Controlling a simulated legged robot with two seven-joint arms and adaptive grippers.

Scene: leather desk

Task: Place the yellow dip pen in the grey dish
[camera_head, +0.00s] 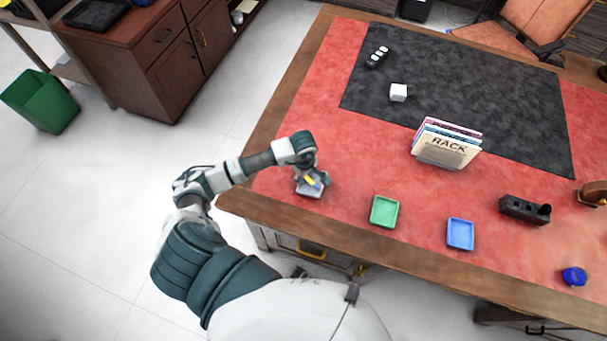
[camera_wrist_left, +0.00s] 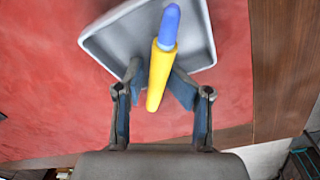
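The yellow dip pen (camera_head: 312,182), with a blue end, is at my left gripper (camera_head: 316,179) near the front left of the red desk top. I cannot tell whether the pen touches the dish. My right gripper is out of view.
A green dish (camera_head: 384,211) and a blue dish (camera_head: 460,234) stand to the right. Beyond them are a dark block holder (camera_head: 524,209) and a blue pot (camera_head: 573,276). A book rack (camera_head: 445,146) stands farther back. A white cube (camera_head: 398,92) sits on the dark mat (camera_head: 470,95).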

